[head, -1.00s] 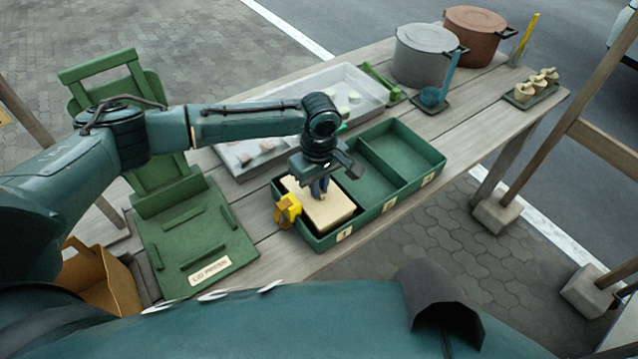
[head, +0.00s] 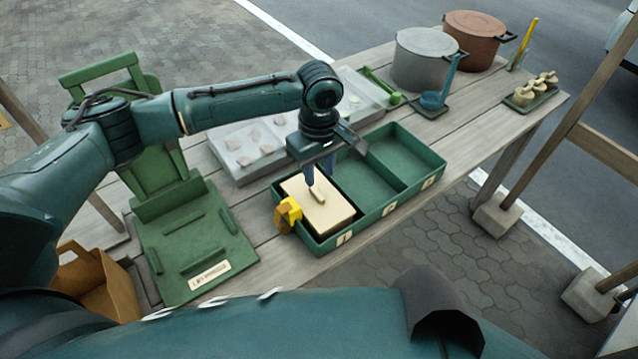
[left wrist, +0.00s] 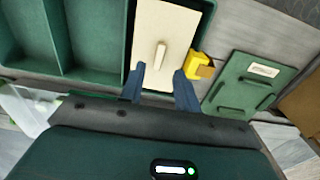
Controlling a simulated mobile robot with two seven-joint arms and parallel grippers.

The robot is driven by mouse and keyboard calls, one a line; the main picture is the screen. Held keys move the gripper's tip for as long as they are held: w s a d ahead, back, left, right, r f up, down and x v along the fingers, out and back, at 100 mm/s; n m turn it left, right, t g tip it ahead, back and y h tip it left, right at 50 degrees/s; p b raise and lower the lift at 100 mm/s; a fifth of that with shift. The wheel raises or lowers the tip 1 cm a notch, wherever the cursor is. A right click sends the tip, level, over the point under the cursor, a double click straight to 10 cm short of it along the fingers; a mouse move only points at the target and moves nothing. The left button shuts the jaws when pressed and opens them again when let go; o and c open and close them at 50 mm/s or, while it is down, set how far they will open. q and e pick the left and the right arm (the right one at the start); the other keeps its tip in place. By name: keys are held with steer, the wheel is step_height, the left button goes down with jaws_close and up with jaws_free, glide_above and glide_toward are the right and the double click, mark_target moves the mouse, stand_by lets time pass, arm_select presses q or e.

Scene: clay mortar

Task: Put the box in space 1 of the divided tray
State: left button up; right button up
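The cream box (head: 327,213) with a small bar handle on its lid sits in the near compartment of the green divided tray (head: 400,205), the one labelled 1. It lies about flat, with its top near the rim; its underside is hidden. My left gripper (head: 320,172) is above the box, with its fingers apart and empty. The other two compartments look empty. My right gripper is not in view.
A yellow clip (head: 288,214) is at the tray's left wall. A green stand with a base board (head: 196,243) is to the left. A pale tray (head: 235,165) with small pieces lies behind. Two pots, grey (head: 424,62) and brown (head: 474,40), stand at the far end.

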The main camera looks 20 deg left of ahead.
arm_select(q)
step_height(320, 180, up, 6)
steer(key=shift+f, duration=0.15)
stand_by(0.5)
